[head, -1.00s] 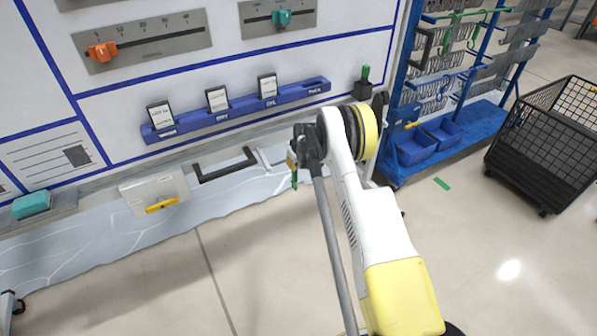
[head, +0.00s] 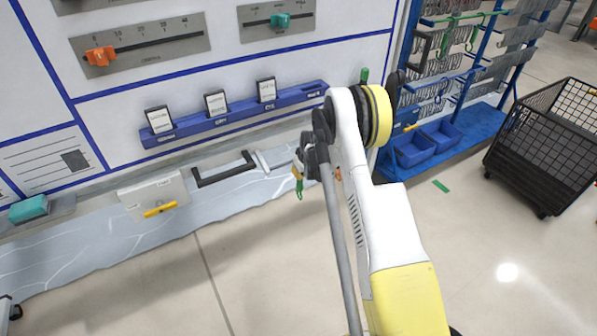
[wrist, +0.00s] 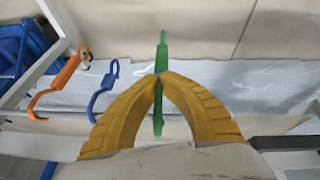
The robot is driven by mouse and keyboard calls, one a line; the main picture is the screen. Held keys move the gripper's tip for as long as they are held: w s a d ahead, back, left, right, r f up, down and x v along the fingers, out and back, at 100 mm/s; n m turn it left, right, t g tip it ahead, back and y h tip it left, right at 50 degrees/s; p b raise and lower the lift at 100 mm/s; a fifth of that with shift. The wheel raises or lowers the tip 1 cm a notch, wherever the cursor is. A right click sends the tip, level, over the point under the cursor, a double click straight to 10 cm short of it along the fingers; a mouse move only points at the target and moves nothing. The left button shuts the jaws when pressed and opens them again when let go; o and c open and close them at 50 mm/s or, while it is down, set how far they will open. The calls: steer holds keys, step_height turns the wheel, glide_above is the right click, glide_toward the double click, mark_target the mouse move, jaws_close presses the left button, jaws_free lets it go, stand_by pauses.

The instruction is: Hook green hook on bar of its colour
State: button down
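The green hook (wrist: 161,52) is pinched between the yellow fingertips of my gripper (wrist: 160,80) in the wrist view. Part of it sticks out beyond the tips and part shows between the fingers. In the head view the green hook (head: 299,188) hangs below my gripper (head: 298,172), in the air in front of the wall panel. A green bar (head: 468,14) runs across the top of the blue rack at the right, with green pieces hanging near it. My gripper is well to the left of that rack.
Blue bins (head: 414,150) sit on the rack's base. A black mesh cart (head: 548,140) stands at the far right. Open floor lies before the panel and rack.

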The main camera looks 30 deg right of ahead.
steer(key=s, duration=0.8)
steer(key=shift+s, duration=0.35)
stand_by(1.0)
